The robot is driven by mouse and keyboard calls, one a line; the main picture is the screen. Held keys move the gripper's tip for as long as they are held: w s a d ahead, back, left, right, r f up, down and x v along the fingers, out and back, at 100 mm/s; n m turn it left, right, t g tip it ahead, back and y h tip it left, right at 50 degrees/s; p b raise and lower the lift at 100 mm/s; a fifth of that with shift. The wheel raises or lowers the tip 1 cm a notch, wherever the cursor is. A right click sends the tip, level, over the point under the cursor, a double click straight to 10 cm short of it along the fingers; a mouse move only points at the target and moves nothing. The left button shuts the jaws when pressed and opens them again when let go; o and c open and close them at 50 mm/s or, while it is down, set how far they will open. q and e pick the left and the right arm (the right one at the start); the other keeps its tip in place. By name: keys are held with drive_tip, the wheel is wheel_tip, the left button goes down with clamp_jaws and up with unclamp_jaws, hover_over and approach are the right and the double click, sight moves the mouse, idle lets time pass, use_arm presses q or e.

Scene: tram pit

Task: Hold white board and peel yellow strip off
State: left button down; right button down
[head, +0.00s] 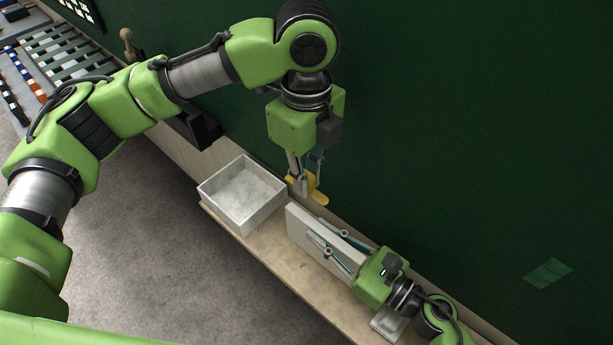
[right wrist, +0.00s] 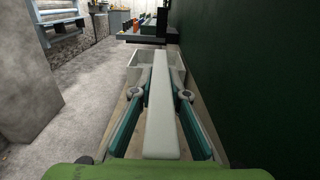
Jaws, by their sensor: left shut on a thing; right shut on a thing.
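The white board (head: 312,240) stands on edge on the narrow wooden ledge, and its upper edge shows in the right wrist view (right wrist: 161,110). My right gripper (head: 318,242) is shut on the board, one finger on each side. My left gripper (head: 306,182) is shut on the yellow strip (head: 319,198), at the board's far left end, close to the wall. The strip is bent and partly hidden by the fingers. I cannot tell whether it still touches the board. No yellow shows on the board in the right wrist view.
An empty white tray (head: 275,207) stands on the ledge (head: 272,256) just left of the board. A smaller pale tray (head: 386,327) is partly under my right arm. The dark green wall (head: 460,130) runs close behind; the grey floor lies open in front.

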sight(363, 264)
drive_tip(key=c, duration=1.9)
unclamp_jaws()
drive_tip(key=v, duration=1.2)
